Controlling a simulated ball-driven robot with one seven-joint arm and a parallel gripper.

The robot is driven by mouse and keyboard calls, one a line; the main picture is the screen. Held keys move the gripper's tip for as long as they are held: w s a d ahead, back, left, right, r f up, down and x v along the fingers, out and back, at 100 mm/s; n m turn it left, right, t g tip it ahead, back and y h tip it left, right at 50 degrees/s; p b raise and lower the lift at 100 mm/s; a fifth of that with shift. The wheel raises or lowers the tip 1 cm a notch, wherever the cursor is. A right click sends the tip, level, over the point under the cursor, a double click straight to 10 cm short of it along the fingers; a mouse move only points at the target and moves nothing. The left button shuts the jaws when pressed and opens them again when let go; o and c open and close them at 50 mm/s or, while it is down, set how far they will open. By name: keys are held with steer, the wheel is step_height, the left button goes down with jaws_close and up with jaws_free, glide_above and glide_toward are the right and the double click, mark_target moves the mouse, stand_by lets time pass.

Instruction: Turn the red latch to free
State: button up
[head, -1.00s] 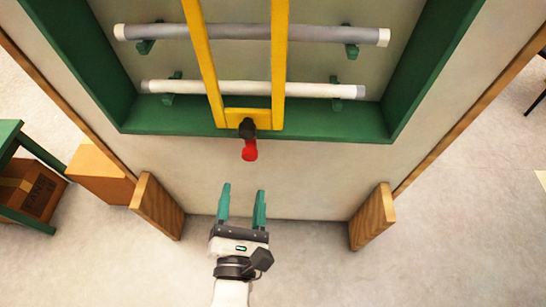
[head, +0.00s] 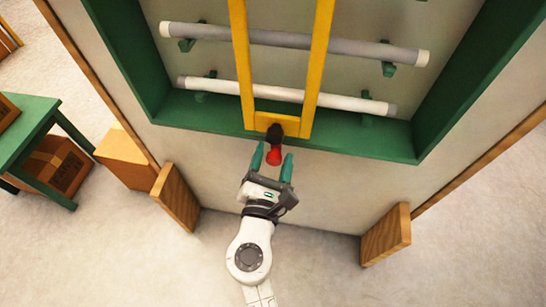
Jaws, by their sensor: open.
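The red latch (head: 273,154) hangs from a dark pivot (head: 274,133) at the bottom of a yellow frame (head: 277,120). It points downward, leaning slightly left. My gripper (head: 272,158) is open, with its two green fingers on either side of the red latch in the picture. The left fingertip lies just left of the latch and the right one just right of it. I cannot tell whether either finger touches the latch or how far they are from it in depth.
A green-framed recess (head: 340,142) holds a grey tube (head: 300,45) and a white tube (head: 290,96) behind the yellow frame. Wooden feet stand at the left (head: 175,198) and right (head: 386,236). A green table (head: 30,125) and cardboard box (head: 55,165) are at far left.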

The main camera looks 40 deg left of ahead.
steer(key=c, duration=0.9)
steer(key=shift+c, duration=0.2)
steer(key=shift+f+m+b, duration=0.1)
steer(key=shift+m+b, duration=0.25)
steer(key=shift+m, duration=0.05)
steer(key=m+b, duration=0.2)
steer(key=shift+m, duration=0.4)
steer(key=m+b, duration=0.4)
steer(key=m, duration=0.1)
steer(key=shift+m, duration=0.3)
steer(key=m+b, duration=0.3)
steer(key=m, duration=0.1)
steer(key=m+b, duration=0.2)
steer(key=m, duration=0.1)
steer(key=m+b, duration=0.1)
steer(key=shift+r+m, duration=0.3)
